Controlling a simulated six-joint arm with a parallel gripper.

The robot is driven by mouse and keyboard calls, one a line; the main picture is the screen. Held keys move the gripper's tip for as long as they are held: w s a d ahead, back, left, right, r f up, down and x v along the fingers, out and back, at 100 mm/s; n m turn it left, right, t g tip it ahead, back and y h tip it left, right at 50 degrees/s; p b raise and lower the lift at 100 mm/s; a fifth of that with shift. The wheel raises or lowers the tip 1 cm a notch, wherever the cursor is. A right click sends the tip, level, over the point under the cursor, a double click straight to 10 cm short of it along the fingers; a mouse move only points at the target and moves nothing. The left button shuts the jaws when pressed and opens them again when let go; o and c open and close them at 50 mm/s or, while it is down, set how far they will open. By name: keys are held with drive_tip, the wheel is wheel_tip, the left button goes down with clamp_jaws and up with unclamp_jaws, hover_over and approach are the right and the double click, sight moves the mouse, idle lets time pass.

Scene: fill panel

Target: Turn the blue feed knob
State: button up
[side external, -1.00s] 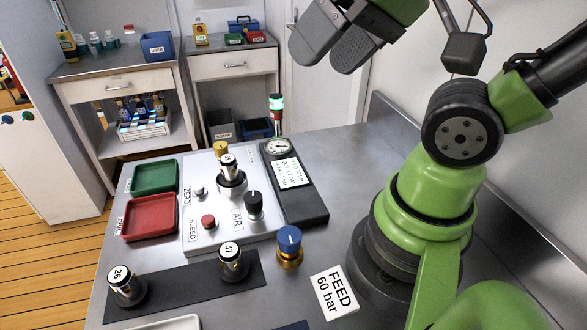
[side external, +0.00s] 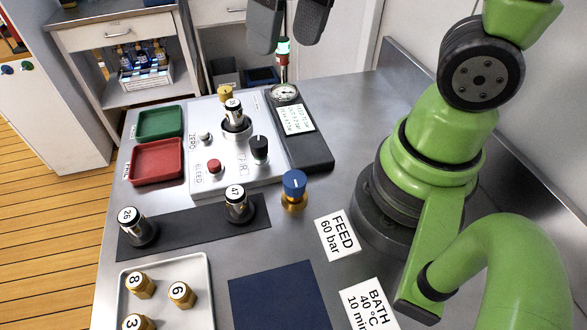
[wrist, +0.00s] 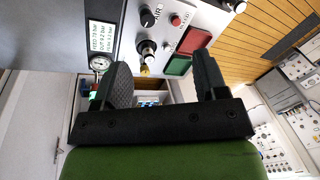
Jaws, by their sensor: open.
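The blue feed knob (side external: 294,183) sits on a brass valve body on the metal bench, just right of the panel and behind the FEED 60 bar card (side external: 337,233). A white mark shows on its top. My gripper (side external: 286,46) is at the top edge of the side view, its two dark fingers apart and empty, well away from the knob. The fingers (wrist: 162,78) also show in the wrist view, with nothing between them. The knob cannot be made out in the wrist view.
The panel (side external: 262,178) carries a black AIR knob (side external: 259,150), a red button (side external: 215,167) and a bottle numbered at its top (side external: 234,112). A tray (side external: 202,318) holds several brass pieces. A dark blue mat (side external: 280,298) is bare.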

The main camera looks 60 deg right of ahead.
sight(293, 178)
drive_tip(key=f+g, duration=0.2)
drive_tip(key=f, duration=0.5)
drive_tip(key=s+a+f+n+g+h, duration=0.1)
drive_tip(key=f+g, duration=0.1)
drive_tip(key=f, duration=0.5)
drive_tip(key=s+a+f+g, duration=0.1)
drive_tip(key=f+g, duration=0.1)
drive_tip(key=f, duration=0.6)
drive_tip(key=shift+a+n, duration=0.25)
drive_tip(key=shift+n, duration=0.05)
drive_tip(key=shift+c, duration=0.4)
drive_tip(key=c, duration=0.8)
drive_tip(key=shift+n+h, duration=0.8)
drive_tip(key=shift+n, duration=0.6)
drive_tip(key=shift+c, duration=0.2)
drive_tip(key=o, duration=0.9)
